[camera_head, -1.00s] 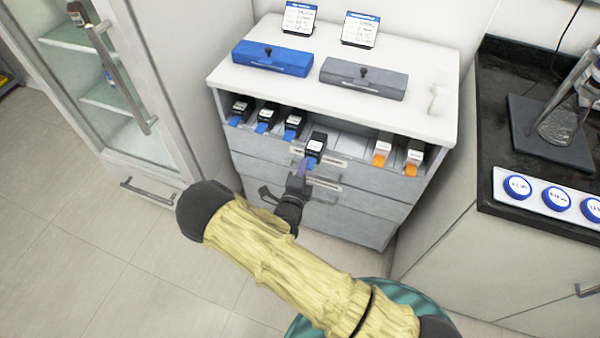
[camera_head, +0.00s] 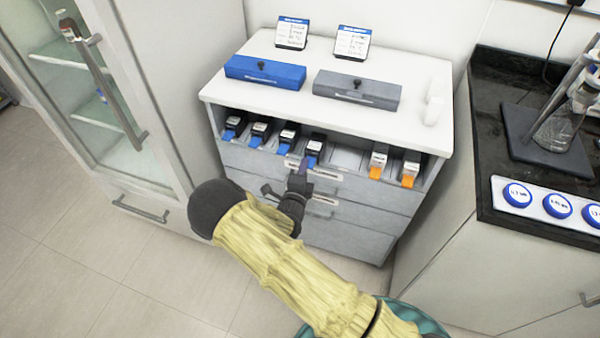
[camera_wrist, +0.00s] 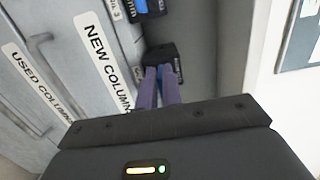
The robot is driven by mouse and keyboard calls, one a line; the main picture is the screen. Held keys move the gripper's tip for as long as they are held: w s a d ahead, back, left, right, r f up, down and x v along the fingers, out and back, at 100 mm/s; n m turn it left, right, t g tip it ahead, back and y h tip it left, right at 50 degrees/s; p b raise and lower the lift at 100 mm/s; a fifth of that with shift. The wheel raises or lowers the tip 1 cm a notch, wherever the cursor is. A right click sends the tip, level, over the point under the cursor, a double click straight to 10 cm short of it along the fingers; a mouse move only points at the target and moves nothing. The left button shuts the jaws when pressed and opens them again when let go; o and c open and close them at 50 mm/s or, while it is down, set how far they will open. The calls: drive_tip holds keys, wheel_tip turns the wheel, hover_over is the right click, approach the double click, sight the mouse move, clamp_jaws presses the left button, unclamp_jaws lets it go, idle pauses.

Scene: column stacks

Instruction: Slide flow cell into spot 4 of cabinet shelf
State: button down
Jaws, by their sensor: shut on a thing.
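The flow cell (camera_head: 316,147) is black with a white label and a blue tab. It lies at the open shelf of the white cabinet (camera_head: 330,119), to the right of several similar black and blue cells and almost in line with them. My gripper (camera_head: 304,168) is shut on its blue tab end, in front of the shelf. In the wrist view the purple fingers (camera_wrist: 158,88) close on the cell (camera_wrist: 160,54), whose dark body shows beyond them. Its far end and seating depth are hidden.
Two white and orange cells (camera_head: 378,162) stand farther right, past an empty stretch of shelf (camera_head: 347,158). Blue (camera_head: 265,72) and grey (camera_head: 357,89) boxes lie on the cabinet top. Drawers with handles sit below. A glass-door cabinet (camera_head: 105,105) is left; a dark bench (camera_head: 495,150) is right.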

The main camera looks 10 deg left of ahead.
drive_tip(key=shift+w+d, duration=0.2)
drive_tip(key=shift+w, duration=0.85)
drive_tip(key=shift+f, duration=0.15)
drive_tip(key=c, duration=1.5)
unclamp_jaws()
drive_tip(key=shift+s, duration=0.15)
drive_tip(key=s, duration=1.7)
drive_tip(key=shift+s+a, duration=0.2)
drive_tip(key=shift+a, duration=0.2)
drive_tip(key=shift+w, duration=0.1)
